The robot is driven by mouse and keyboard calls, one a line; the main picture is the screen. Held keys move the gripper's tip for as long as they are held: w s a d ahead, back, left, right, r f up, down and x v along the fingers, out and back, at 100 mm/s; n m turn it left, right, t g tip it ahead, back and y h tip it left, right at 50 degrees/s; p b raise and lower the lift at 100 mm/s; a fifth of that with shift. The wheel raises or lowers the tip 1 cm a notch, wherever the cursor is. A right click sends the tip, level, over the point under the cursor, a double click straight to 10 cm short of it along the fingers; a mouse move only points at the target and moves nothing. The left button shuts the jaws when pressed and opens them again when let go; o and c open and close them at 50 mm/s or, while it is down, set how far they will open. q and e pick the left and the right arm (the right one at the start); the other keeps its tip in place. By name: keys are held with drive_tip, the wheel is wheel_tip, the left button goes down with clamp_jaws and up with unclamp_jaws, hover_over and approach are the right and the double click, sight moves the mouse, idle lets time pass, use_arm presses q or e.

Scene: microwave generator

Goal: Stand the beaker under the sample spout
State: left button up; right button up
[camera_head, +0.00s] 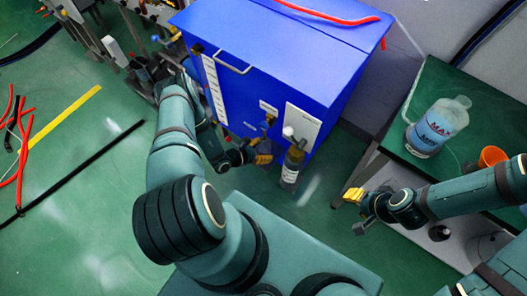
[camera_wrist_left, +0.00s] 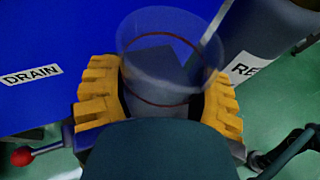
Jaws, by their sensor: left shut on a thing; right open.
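My left gripper (camera_head: 262,153) is at the front of the blue cabinet (camera_head: 270,60), low down. In the left wrist view its yellow fingers (camera_wrist_left: 160,100) are shut on a clear beaker (camera_wrist_left: 165,65) with red rings, one finger on each side. The beaker looks roughly upright; its base is hidden by the gripper. In the head view the beaker is too faint to make out well. A small brass-coloured fitting (camera_head: 269,120) on the cabinet front is just above the gripper; I cannot tell whether it is the sample spout. My right gripper (camera_head: 356,196) is open and empty, away from the cabinet.
A bottle with a white label (camera_head: 291,170) stands right of my left gripper, close to the beaker. A DRAIN label (camera_wrist_left: 31,75) is on the blue surface. A green table (camera_head: 440,85) at right holds a large bottle (camera_head: 437,128) and an orange cup (camera_head: 491,156). Hoses lie on the left floor.

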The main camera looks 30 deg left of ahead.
use_arm(q)
drive_tip(key=shift+f, duration=0.4)
drive_tip(key=shift+f, duration=0.15)
drive_tip(key=o, duration=1.2)
